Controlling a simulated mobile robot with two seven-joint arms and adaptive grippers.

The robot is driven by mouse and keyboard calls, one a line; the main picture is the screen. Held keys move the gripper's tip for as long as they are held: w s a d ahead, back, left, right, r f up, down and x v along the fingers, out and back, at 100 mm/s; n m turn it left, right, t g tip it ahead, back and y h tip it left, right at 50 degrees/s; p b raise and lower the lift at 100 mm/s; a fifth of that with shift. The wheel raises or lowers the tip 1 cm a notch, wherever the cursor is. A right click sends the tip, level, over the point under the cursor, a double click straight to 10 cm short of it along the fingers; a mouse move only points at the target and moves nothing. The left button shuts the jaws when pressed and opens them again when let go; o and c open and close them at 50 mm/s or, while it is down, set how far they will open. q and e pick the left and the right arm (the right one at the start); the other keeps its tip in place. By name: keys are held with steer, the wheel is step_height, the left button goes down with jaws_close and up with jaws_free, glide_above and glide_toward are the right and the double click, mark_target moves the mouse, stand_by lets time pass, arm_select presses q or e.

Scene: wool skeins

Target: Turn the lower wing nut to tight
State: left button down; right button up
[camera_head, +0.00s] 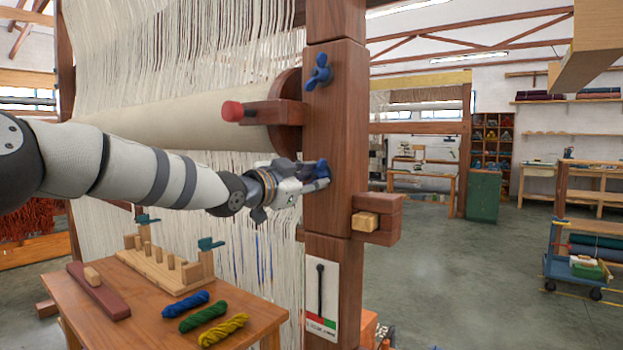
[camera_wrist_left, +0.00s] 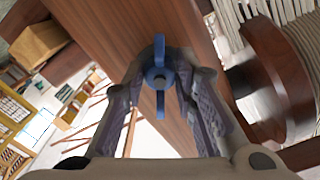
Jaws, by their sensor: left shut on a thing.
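The lower wing nut (camera_head: 323,169) is blue and sits on the front of the wooden post (camera_head: 337,120). My left gripper (camera_head: 312,179) reaches it from the left and is shut on it, hiding part of it. In the left wrist view the blue wing nut (camera_wrist_left: 159,77) lies between my two fingers (camera_wrist_left: 160,92), its wings running up and down the picture. The upper wing nut (camera_head: 319,72), also blue, sits higher on the same post, apart from the gripper. My right gripper is not in view.
A red-tipped wooden handle (camera_head: 233,111) juts out above my left forearm. A white plate with a black pointer and a red and green strip (camera_head: 320,290) is low on the post. A small table (camera_head: 150,325) holds skeins and a peg rack. Open floor lies right.

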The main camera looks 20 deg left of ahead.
arm_select(q)
steer(key=c, duration=1.3)
jaws_free()
steer(key=v, duration=1.2)
